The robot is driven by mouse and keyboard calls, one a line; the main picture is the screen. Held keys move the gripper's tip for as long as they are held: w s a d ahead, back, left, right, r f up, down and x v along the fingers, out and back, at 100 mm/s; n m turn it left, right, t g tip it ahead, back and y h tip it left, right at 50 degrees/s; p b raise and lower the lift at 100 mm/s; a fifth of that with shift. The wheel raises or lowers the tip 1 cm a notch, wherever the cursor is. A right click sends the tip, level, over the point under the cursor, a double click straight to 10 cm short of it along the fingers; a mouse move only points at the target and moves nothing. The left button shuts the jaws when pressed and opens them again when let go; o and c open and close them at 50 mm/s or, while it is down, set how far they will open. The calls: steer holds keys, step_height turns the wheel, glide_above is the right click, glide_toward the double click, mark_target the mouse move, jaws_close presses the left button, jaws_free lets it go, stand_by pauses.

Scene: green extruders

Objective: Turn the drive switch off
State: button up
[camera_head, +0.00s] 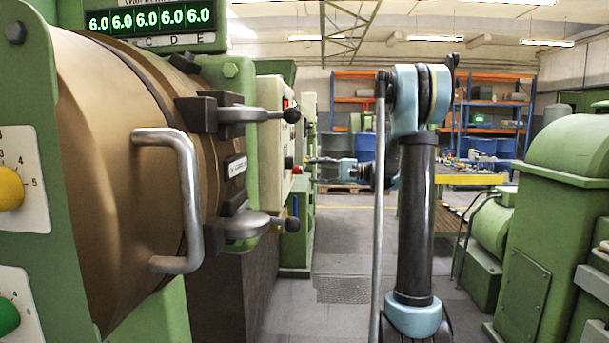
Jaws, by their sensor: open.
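My arm rises in the middle of the view and bends away to the back. My gripper (318,161) is small and far off, pointing left toward the cream control panel (299,142) on a green machine. It is open, with its tips close to the panel's face; I cannot tell whether they touch it. The panel's face is seen nearly edge-on, so I cannot tell which control is the drive switch.
A big brown drum (100,180) with a steel handle (185,200) and clamp levers (250,224) fills the left. Green machinery (550,230) stands on the right. Blue barrels (364,147) and shelves (490,100) are at the back. The floor (338,240) between is open.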

steer(key=d, duration=0.6)
steer(key=shift+s, duration=0.15)
steer(key=s+a+f+n+h, duration=0.1)
steer(key=s+f+h, duration=0.4)
steer(key=s, duration=0.5)
steer(key=s+a+f+h, duration=0.1)
steer(key=s+f+h, duration=0.2)
steer(key=s+f, duration=0.6)
steer(key=s+d+f+n+h, duration=0.1)
steer(key=s+d+f+h, duration=0.4)
steer(key=s, duration=0.5)
steer(key=s+d+f+n+t+h, duration=0.1)
steer(key=s+d+f+n+h, duration=0.1)
steer(key=s+d+f+h, duration=0.3)
steer(key=s+d+f, duration=0.4)
steer(key=s+f, duration=0.2)
steer(key=shift+s+d+t, duration=0.2)
steer(key=shift+s+t, duration=0.05)
steer(key=shift+t, duration=0.05)
